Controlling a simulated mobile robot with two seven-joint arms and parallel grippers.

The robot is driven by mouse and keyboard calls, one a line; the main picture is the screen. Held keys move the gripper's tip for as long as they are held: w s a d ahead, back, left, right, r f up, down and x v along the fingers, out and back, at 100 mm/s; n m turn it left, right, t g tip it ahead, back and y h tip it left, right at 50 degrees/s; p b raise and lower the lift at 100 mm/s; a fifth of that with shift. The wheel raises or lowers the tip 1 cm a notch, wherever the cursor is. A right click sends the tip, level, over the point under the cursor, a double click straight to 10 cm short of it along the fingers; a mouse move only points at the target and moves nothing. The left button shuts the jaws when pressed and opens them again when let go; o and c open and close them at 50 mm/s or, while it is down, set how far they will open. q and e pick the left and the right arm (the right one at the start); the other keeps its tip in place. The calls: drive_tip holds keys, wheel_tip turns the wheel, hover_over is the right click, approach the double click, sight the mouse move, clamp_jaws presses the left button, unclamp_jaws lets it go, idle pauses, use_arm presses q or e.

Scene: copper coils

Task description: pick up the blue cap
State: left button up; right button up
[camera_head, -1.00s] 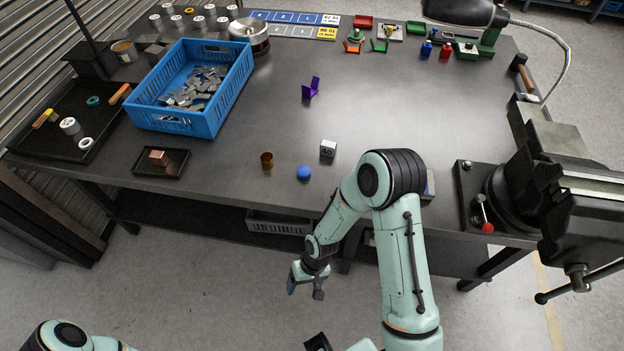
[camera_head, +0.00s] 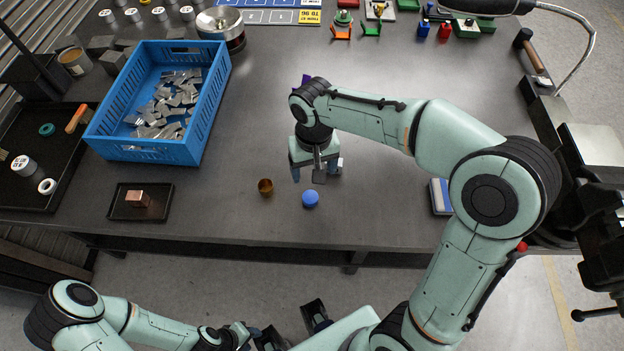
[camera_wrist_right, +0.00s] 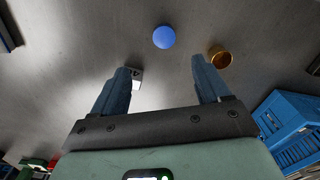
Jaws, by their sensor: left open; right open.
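The blue cap (camera_head: 310,199) stands on the grey table near its front edge; it also shows in the right wrist view (camera_wrist_right: 164,37), beyond the fingertips. My right gripper (camera_head: 308,174) is over the table, just behind the cap, fingers pointing down. In the right wrist view my right gripper (camera_wrist_right: 161,72) is open, with nothing between its fingers. My left gripper (camera_head: 245,337) is low at the bottom of the head view, in front of the table, open and apart from the cap.
A copper-coloured ring (camera_head: 265,187) stands left of the cap. A small white block (camera_head: 338,166) is partly hidden behind my right gripper. A black tray (camera_head: 118,208) with a copper block and a blue crate (camera_head: 150,149) of metal pieces are left.

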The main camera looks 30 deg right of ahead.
hover_over(310, 197)
drive_tip(key=f, duration=0.5)
drive_tip(key=f+b, duration=0.1)
drive_tip(key=f, duration=0.1)
drive_tip(key=shift+s+d+f, duration=0.25)
drive_tip(key=shift+d, duration=0.05)
drive_tip(key=shift+w+a+f, duration=0.1)
drive_tip(key=shift+a+f, duration=0.05)
drive_tip(key=shift+f, duration=1.3)
drive_tip(key=shift+w+a+f, duration=0.1)
drive_tip(key=shift+f, duration=1.35)
drive_tip(key=c, duration=1.1)
